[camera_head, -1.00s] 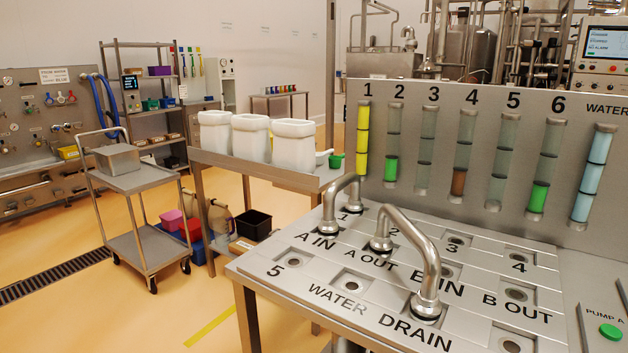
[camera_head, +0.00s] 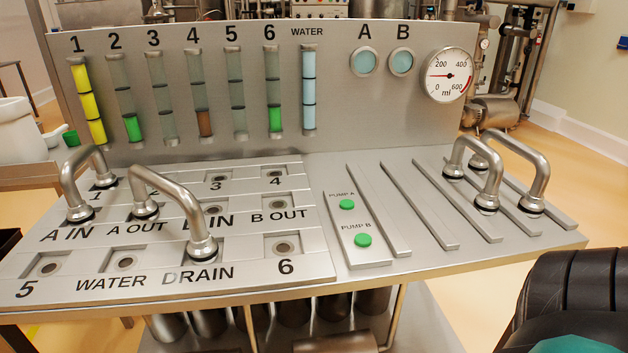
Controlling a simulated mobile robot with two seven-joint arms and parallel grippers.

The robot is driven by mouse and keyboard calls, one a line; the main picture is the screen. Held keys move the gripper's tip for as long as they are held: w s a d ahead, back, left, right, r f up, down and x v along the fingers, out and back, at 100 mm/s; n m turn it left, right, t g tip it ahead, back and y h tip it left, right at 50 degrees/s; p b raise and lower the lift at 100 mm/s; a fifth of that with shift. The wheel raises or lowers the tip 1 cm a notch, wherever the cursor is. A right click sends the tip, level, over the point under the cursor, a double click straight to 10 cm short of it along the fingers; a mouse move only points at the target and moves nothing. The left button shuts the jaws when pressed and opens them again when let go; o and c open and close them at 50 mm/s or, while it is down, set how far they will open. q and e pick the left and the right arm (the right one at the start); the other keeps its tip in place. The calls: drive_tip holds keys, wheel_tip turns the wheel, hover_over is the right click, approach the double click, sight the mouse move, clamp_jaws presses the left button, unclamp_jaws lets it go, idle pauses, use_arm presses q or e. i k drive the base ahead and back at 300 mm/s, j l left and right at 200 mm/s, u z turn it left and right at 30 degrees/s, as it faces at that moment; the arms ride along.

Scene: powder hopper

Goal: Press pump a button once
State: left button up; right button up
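The pump A button (camera_head: 347,204) is a small green round button on a raised metal strip (camera_head: 353,234) right of the port panel, below its "PUMP A" label. The similar green pump B button (camera_head: 363,240) sits on the same strip, closer to me. Nothing touches or covers either button. Neither of my grippers shows in the head view.
Two bent pipes (camera_head: 172,183) (camera_head: 72,190) stand on the left port panel. Two more pipes (camera_head: 488,180) (camera_head: 536,180) stand on the right rails. Behind are level tubes, round A (camera_head: 364,62) and B windows and a dial gauge (camera_head: 447,75). A dark chair (camera_head: 570,300) is at lower right.

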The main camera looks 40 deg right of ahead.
sight(347, 204)
drive_tip(key=z, duration=1.6)
